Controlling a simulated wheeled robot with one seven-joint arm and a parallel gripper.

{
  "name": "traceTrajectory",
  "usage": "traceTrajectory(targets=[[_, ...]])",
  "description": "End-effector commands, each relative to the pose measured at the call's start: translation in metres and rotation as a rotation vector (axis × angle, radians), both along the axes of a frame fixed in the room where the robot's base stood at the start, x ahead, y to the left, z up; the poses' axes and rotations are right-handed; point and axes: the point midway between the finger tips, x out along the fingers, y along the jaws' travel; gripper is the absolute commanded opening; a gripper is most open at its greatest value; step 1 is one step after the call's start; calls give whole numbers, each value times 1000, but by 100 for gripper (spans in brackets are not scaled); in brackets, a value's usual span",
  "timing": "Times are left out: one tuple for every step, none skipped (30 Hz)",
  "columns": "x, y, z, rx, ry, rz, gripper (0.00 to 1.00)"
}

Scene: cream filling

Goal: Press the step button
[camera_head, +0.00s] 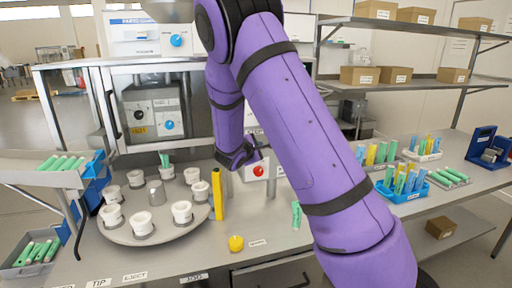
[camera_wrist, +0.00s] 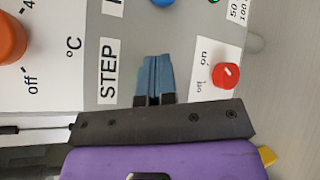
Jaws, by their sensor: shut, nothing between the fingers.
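The STEP label (camera_wrist: 108,71) shows on a light grey control panel (camera_wrist: 60,85) in the wrist view, turned sideways. My gripper (camera_wrist: 155,64) is shut and empty, with its blue fingertips together just beside the label. The step button itself is not seen; the fingertips may cover it. I cannot tell whether the fingertips touch the panel. In the head view my purple arm reaches towards the back of the bench and my fingertips cannot be made out.
A red on/off switch (camera_wrist: 226,75) and an orange knob (camera_wrist: 10,38) flank the fingertips. A round turntable (camera_head: 150,238) with several white cups stands left on the bench. A yellow post (camera_head: 217,195) and a red button (camera_head: 258,170) are near my wrist. Tube racks stand right.

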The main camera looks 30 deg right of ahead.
Motion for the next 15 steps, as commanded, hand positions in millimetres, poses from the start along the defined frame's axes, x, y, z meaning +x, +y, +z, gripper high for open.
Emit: traceTrajectory(targets=[[0,0,0,-1,-1,1,0],[-1,1,0,0,0,0,0],[-2,1,0,0,0,0,0],[-3,1,0,0,0,0,0],[-4,1,0,0,0,0,0],[-6,2,0,0,0,1,0],[-7,2,1,0,-1,0,0],[-8,3,1,0,-1,1,0],[-10,4,1,0,-1,1,0],[-12,4,1,0,0,1,0],[-13,5,1,0,0,1,0],[-15,5,0,0,0,1,0],[-16,5,0,-1,0,2,0],[-17,6,0,-1,0,2,0],[-18,6,0,-1,0,2,0]])
